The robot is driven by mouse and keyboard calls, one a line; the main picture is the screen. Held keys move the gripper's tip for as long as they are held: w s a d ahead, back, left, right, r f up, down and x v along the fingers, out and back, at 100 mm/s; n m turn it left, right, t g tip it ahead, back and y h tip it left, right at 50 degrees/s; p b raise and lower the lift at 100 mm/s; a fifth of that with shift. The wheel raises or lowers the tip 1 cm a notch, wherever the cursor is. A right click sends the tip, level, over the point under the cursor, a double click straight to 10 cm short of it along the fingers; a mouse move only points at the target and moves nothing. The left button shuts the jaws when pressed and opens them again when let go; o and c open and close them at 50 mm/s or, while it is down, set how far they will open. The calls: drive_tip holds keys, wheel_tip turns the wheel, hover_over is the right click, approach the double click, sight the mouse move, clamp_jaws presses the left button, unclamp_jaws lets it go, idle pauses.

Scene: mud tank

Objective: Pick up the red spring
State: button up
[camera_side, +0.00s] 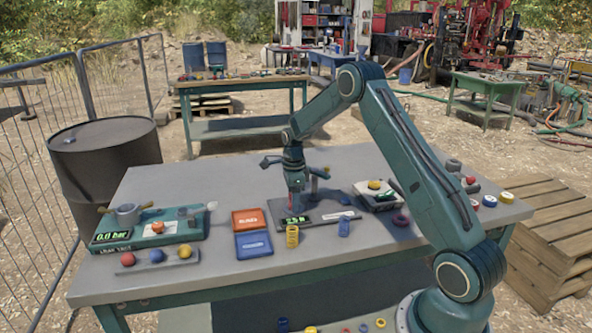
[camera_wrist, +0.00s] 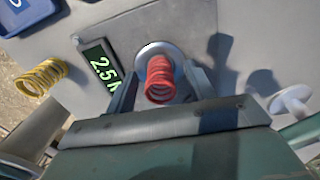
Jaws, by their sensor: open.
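The red spring (camera_wrist: 160,78) stands upright on a round pale plate (camera_wrist: 150,50) beside a green-lit display (camera_wrist: 100,64) in the wrist view. In the side view only a little of the red spring (camera_side: 291,201) shows under my wrist. My gripper (camera_wrist: 165,84) is open, with one finger on the left and one on the right of the spring. I cannot tell whether either finger touches it. In the side view my gripper (camera_side: 296,197) is low over the grey device with the display (camera_side: 296,220), and its fingertips are hard to make out.
The bench's back left is clear.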

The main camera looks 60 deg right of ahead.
drive_tip(key=shift+c, duration=0.2)
drive_tip(key=c, duration=1.1)
drive_tip(key=shift+r, duration=0.1)
wheel_tip(320, 180, up, 20)
idle(0.4)
